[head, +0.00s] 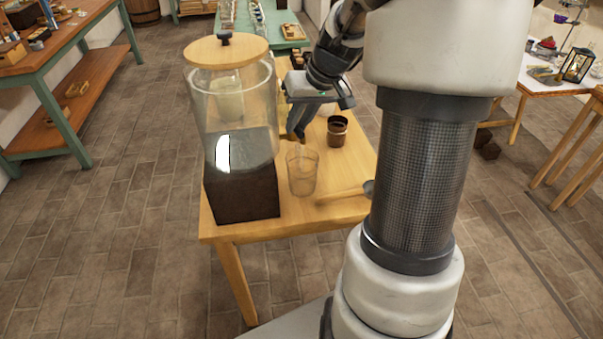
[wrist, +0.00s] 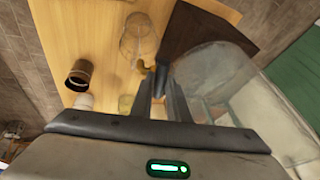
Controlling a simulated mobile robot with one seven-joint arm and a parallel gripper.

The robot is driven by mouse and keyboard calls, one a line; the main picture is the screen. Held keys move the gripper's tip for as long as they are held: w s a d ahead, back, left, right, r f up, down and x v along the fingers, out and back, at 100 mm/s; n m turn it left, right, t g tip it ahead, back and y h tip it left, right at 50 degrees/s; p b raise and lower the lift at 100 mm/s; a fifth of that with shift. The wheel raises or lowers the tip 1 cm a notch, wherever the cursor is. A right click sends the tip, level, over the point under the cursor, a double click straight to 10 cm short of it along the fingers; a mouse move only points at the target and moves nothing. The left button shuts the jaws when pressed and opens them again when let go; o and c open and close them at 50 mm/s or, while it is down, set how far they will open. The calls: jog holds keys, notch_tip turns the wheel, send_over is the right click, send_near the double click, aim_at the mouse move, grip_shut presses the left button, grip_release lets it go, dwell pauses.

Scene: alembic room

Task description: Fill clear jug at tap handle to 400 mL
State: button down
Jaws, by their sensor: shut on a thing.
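A large glass dispenser (head: 235,125) with a wooden lid and dark base stands on the table, part full of clear liquid. The clear jug (head: 302,172) stands upright beside the dark base; it also shows in the wrist view (wrist: 138,38). I see no clear liquid level in it. My gripper (head: 298,135) is at the dispenser's side, above the jug. In the wrist view my fingers (wrist: 161,75) are close together, shut on the tap handle, which they mostly hide. A small brassy part of the tap (wrist: 143,67) shows beside the fingertips.
A brown cup (head: 337,131) stands behind the jug on the wooden table (head: 300,218). A wooden-handled ladle (head: 345,194) lies at the right, partly behind my arm. A green-legged bench (head: 60,110) stands at left, with open floor between.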

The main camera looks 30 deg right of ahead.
jog(key=shift+d+f+n+b, duration=0.1)
jog(key=shift+d+n+b, duration=0.15)
jog(key=shift+n+b, duration=0.3)
jog(key=shift+d+n+y, duration=0.1)
jog(key=shift+n+y, duration=0.4)
jog(key=shift+n, duration=0.15)
jog(key=shift+w+d+n+g, duration=0.15)
jog(key=shift+n+g, duration=0.25)
jog(key=shift+n, duration=0.2)
dwell(6.2)
